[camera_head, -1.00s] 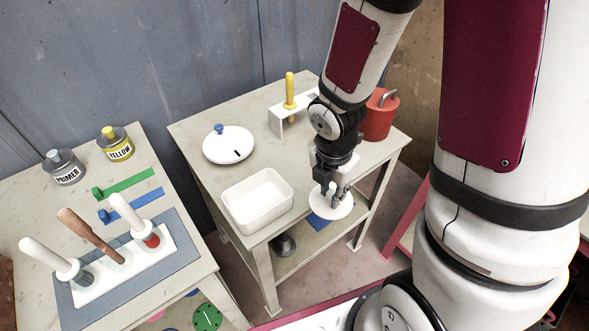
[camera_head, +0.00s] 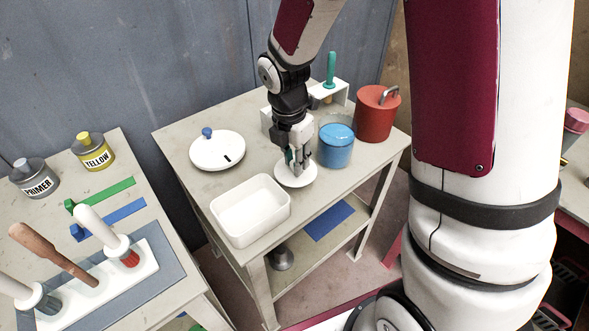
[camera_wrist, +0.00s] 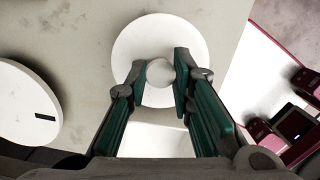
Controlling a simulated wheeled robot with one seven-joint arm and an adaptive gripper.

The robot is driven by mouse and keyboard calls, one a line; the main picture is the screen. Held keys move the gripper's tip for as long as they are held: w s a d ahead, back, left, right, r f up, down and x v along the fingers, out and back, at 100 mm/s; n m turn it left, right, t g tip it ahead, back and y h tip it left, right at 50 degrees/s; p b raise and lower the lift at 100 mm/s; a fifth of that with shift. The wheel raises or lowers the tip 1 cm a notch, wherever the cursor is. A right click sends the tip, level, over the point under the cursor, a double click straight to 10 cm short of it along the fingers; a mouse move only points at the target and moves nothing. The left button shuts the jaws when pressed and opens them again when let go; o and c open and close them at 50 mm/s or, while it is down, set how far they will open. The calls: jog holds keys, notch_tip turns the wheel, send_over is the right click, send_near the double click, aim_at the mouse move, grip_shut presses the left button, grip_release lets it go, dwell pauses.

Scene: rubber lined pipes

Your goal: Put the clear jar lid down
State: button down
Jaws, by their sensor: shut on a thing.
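The clear jar lid (camera_head: 295,176) is a round white disc with a small round knob. It is level, over the table between the white tray and the blue jar. My gripper (camera_head: 298,162) is above it, shut on the knob. In the wrist view the lid (camera_wrist: 135,42) lies beyond my fingers (camera_wrist: 160,78), and the pale knob is between the fingertips. I cannot tell whether the lid touches the tabletop. A jar with blue contents (camera_head: 336,150) and a clear upper rim stands just right of the lid.
An open white tray (camera_head: 230,228) stands at the table's front left. A white lid with a blue knob (camera_head: 217,152) lies behind it. A red pot (camera_head: 376,118) and a white stand (camera_head: 343,95) with a green-handled tool are at the back. Bare tabletop (camera_head: 262,178) shows left of the lid.

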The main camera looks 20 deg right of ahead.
jog(key=shift+f, duration=1.75)
jog(key=shift+f+b, duration=0.1)
jog(key=shift+b, duration=0.2)
jog(key=c, duration=1.4)
grip_release()
